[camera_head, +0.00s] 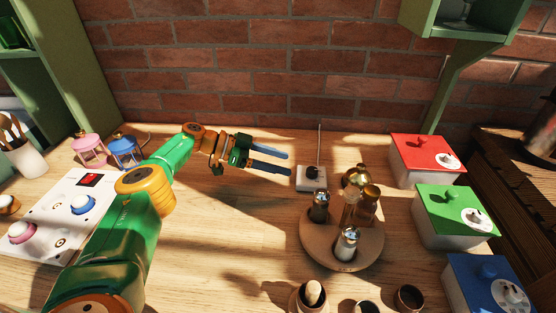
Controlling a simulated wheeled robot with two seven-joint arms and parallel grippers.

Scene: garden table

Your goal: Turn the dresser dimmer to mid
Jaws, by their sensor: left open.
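My left arm reaches in from the lower left, and its gripper (288,165) is open and empty above the wooden table, with its two blue fingers apart and pointing right. A small white box (309,184) with a round black part on top and a cord rising behind it stands just right of the fingertips, apart from them. A white panel (54,205) at the left has a blue knob (82,204), a pink knob (20,231) and a small red display. I cannot tell which of these is the dresser dimmer, nor read any setting. My right gripper is out of view.
A round wooden tray (318,253) with shakers and bottles stands right of centre. Red (421,150), green (447,201) and blue (478,277) lidded boxes line the right. Pink (90,150) and blue (125,151) lanterns stand behind the panel. The brick wall closes the back.

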